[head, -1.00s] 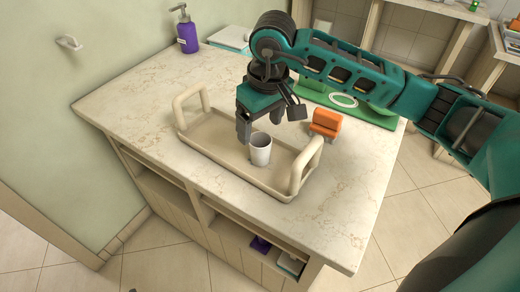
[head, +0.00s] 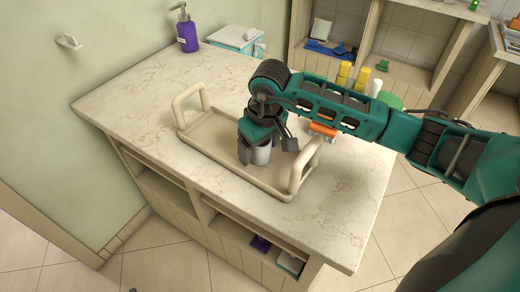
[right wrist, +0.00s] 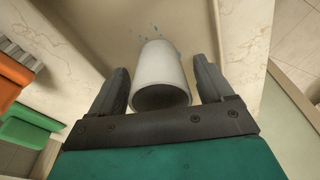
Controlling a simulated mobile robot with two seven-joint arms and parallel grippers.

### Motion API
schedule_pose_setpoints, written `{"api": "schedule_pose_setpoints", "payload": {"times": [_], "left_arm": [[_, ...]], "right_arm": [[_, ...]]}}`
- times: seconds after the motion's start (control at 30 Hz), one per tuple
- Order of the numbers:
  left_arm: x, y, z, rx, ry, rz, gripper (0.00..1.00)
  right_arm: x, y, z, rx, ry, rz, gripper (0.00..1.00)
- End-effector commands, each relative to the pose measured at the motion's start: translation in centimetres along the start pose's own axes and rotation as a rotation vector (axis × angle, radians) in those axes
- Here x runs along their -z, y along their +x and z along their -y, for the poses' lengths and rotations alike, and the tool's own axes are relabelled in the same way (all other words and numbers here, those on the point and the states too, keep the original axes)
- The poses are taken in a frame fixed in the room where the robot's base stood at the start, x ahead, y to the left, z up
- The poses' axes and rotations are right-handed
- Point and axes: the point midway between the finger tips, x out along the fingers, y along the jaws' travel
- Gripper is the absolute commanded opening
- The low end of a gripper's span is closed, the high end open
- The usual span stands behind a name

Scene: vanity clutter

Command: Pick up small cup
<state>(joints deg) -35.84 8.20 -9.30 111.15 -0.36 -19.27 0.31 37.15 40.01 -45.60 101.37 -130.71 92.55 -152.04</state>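The small cup (head: 262,155) is pale grey-white and stands in the beige tray (head: 222,172) on the counter. In the right wrist view the cup (right wrist: 160,75) sits between the two fingers, its dark open mouth facing the camera. My right gripper (head: 257,160) is down at the cup and partly hides it in the head view. In the right wrist view its fingers (right wrist: 162,90) are spread on either side, with a visible gap on each side of the cup. My left gripper is not in view.
The tray has a raised handle at each end; the near right handle (head: 305,165) is close to my gripper. An orange object (head: 323,129) lies behind it, partly hidden by my arm. A purple pump bottle (head: 187,32) stands at the back. The front counter is clear.

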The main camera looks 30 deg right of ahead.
Motion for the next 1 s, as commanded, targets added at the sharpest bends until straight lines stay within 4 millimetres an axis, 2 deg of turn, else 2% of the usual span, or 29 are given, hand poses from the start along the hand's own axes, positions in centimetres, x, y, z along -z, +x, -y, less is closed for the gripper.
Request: {"api": "schedule_pose_setpoints", "payload": {"times": [0.07,0.53,0.83,1.0], "left_arm": [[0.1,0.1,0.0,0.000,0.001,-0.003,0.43],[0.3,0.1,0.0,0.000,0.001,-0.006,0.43],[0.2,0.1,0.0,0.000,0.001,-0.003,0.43],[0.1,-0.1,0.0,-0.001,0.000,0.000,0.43]], "right_arm": [[0.0,0.0,0.0,0.000,0.000,0.000,0.72],[0.0,-0.1,0.0,0.000,0.000,0.000,0.27],[0.1,-0.3,0.0,0.000,0.000,-0.002,0.26],[0.3,-1.6,0.0,-0.001,0.000,-0.004,0.26]]}}
